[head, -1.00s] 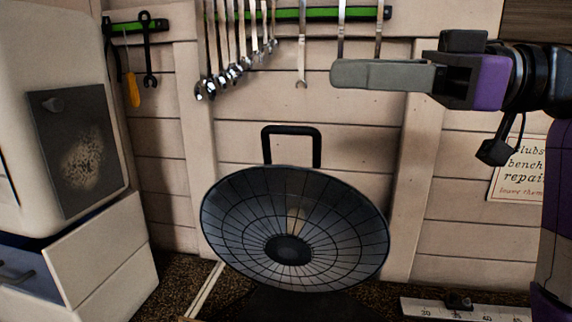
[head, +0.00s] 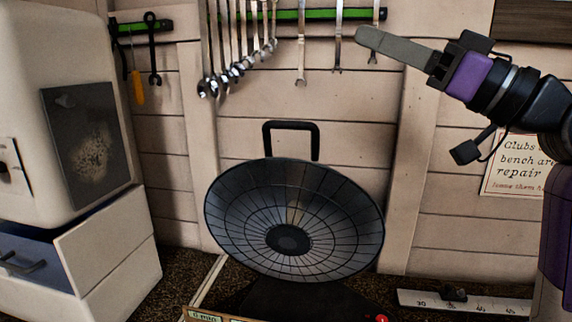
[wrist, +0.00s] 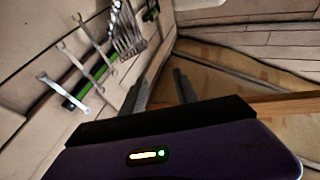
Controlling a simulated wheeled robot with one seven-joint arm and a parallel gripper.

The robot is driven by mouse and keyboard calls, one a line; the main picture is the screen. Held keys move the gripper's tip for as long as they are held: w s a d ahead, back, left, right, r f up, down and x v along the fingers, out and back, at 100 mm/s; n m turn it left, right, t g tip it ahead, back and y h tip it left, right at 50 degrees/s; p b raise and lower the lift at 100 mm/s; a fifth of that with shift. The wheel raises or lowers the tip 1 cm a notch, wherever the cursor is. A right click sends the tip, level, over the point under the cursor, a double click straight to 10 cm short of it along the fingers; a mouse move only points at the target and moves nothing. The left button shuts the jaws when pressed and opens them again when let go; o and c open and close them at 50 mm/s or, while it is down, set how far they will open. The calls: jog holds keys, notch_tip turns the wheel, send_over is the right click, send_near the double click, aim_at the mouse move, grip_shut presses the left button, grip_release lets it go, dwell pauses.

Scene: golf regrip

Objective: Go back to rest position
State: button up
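My gripper (head: 362,36) is raised in the air at the upper right of the head view, tilted with its fingertips pointing up and left. It is in front of the wall, near the lower ends of the hanging wrenches in the picture. The wrist view shows its two fingers (wrist: 160,76) apart with nothing between them. In the head view the fingers overlap, so the gap does not show there.
A dark round dish heater (head: 290,225) with a handle stands on the speckled bench. A white cabinet (head: 105,245) with a blue drawer stands left. Several wrenches (head: 235,45) hang from a green rail. A ruler (head: 480,304) lies front right, below a paper sign (head: 520,165).

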jog(key=w+d+f+m+t+h+b, duration=0.1)
jog(key=d+f+m+t+h, duration=0.25)
jog(key=f, duration=0.45)
jog(key=d+f+m+t+h+b, duration=0.1)
jog(key=d+f+m+t+h, duration=0.2)
jog(key=f+m+h, duration=0.3)
jog(key=w+d+f+m+t+h, duration=0.1)
jog(key=d+f+m+t+h, duration=0.2)
jog(key=f, duration=0.6)
jog(key=s+d+f+m+h+b, duration=0.1)
jog(key=s+f+h, duration=0.15)
jog(key=f, duration=0.25)
jog(key=s+d+f+m+h, duration=0.1)
jog(key=s+f+m+h, duration=0.15)
jog(key=f, duration=0.25)
jog(key=s+a+f+n+g+b, duration=0.2)
jog(key=s+f+g+b, duration=0.1)
jog(key=s+f, duration=1.2)
jog(key=s+a+f+n+g+b, duration=0.2)
jog(key=s+f, duration=1.3)
jog(key=s, duration=0.8)
jog(key=n+g+b, duration=0.1)
jog(key=g, duration=0.1)
jog(key=shift+s+a+n+g+b, duration=0.15)
jog(key=shift+s+n+g+b, duration=0.15)
jog(key=shift+s+g+b, duration=0.05)
jog(key=shift+f, duration=0.1)
